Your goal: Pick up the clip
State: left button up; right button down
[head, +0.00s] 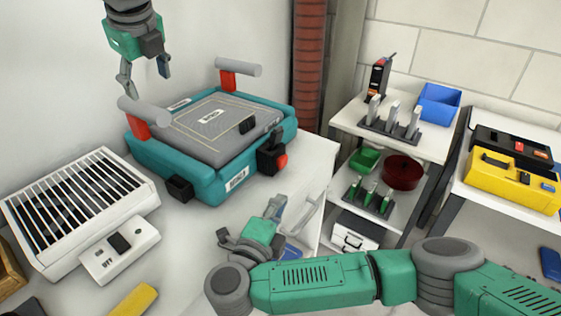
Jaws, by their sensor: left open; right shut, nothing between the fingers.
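I cannot tell for sure which object is the clip. Several upright grey pieces stand in a dark rack (388,128) on the upper shelf, and several green-and-grey ones stand in a lower rack (368,198). A small black ribbed piece (247,125) sits on top of the teal machine. My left gripper (144,80) is open and empty, hanging above the machine's back left corner, apart from it. My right gripper (275,207) is shut and empty, over the table's right edge in front of the machine; its fingers are small and partly hidden.
The teal machine (215,187) with red-and-grey handles fills the table's middle. A white slatted box (75,205) and a yellow block (133,301) are at left. The shelf also holds a blue bin (438,104), green tray (365,160) and dark red bowl (403,168). A yellow case (513,182) is at right.

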aim_at(276, 136)
jog(key=k+l, duration=0.75)
jog(key=k, duration=0.1)
